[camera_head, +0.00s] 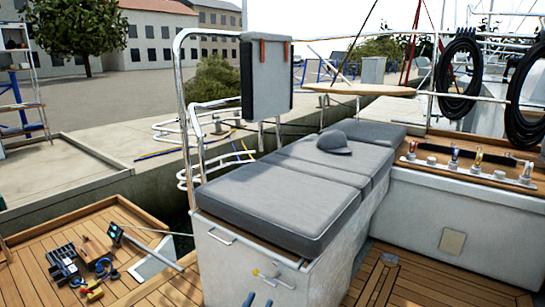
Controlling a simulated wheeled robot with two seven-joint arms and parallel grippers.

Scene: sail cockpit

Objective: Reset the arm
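Only the two dark blue fingertips of my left gripper (258,300) show, at the bottom edge in front of the white cockpit bench (228,255). The tips stand apart with a gap between them, and nothing shows between them. The rest of the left gripper and its arm are cut off by the picture edge. My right gripper is not in view.
Grey cushions (275,198) cover the bench, and a grey cap (335,143) lies on them. A metal rail (182,95) rises at the bench's left. Tools (80,268) lie on the lower-left deck. The lower-right deck (400,285) looks clear.

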